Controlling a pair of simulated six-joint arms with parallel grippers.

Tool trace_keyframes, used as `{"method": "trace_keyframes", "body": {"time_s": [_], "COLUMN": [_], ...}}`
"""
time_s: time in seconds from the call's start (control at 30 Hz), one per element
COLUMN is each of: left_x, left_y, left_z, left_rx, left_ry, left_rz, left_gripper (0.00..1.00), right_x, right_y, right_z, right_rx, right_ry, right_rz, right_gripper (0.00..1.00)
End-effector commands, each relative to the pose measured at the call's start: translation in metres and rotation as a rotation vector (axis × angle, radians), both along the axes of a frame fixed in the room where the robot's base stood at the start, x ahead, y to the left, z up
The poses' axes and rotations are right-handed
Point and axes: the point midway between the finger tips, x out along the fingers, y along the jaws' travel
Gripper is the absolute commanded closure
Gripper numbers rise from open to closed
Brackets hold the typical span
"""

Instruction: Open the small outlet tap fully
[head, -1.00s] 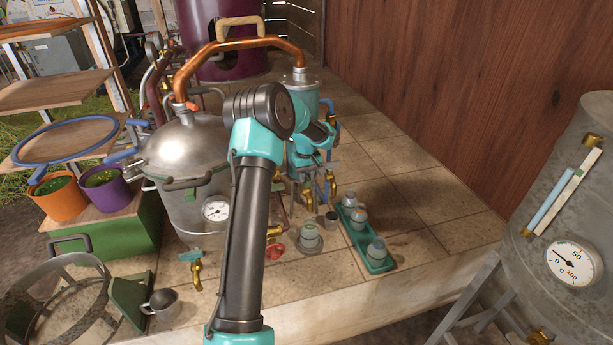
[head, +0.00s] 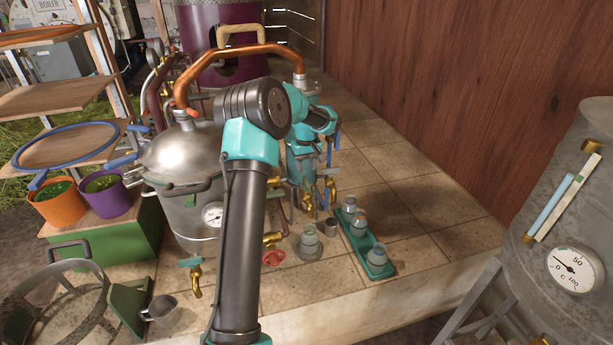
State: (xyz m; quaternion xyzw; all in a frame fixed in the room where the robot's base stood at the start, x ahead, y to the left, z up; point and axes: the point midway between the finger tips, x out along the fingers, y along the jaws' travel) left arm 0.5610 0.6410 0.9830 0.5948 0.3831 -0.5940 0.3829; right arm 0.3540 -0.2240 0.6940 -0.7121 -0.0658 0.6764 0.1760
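A small brass tap (head: 331,191) hangs low at the front of the teal and metal apparatus behind my arm. Another brass tap (head: 196,280) with a teal handle is at the lower left by the still pot. A third brass tap (head: 272,240) has a red handwheel. I cannot tell from the picture alone which is the outlet tap's exact handle position. My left gripper (head: 318,184) is beyond my forearm, close to the small tap at the apparatus. Its fingers are small and overlap the pipes, so contact and opening are unclear. My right gripper is out of view.
A metal mug (head: 161,309) is at the front left. The still pot (head: 185,165) is behind my arm; a grey tank (head: 575,220) is at right. Tiles at right are clear.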

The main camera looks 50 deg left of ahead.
Motion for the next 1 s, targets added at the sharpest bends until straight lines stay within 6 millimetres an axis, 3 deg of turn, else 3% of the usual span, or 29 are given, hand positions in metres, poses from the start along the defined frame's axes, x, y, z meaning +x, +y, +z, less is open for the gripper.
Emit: {"method": "trace_keyframes", "body": {"time_s": [0.3, 0.5, 1.0], "left_x": [0.0, 0.001, 0.0], "left_y": [0.0, 0.0, 0.0], "left_z": [0.062, 0.091, 0.1], "left_rx": [0.001, 0.0, -0.001], "left_ry": [-0.003, -0.001, 0.0], "left_rz": [0.001, 0.0, 0.0], "left_gripper": [0.6, 0.6, 0.6], "right_x": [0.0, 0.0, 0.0], "right_y": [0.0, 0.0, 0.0], "right_z": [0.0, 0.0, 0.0], "right_rx": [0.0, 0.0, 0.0], "right_ry": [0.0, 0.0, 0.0], "right_rz": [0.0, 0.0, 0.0], "right_gripper": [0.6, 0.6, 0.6]}}
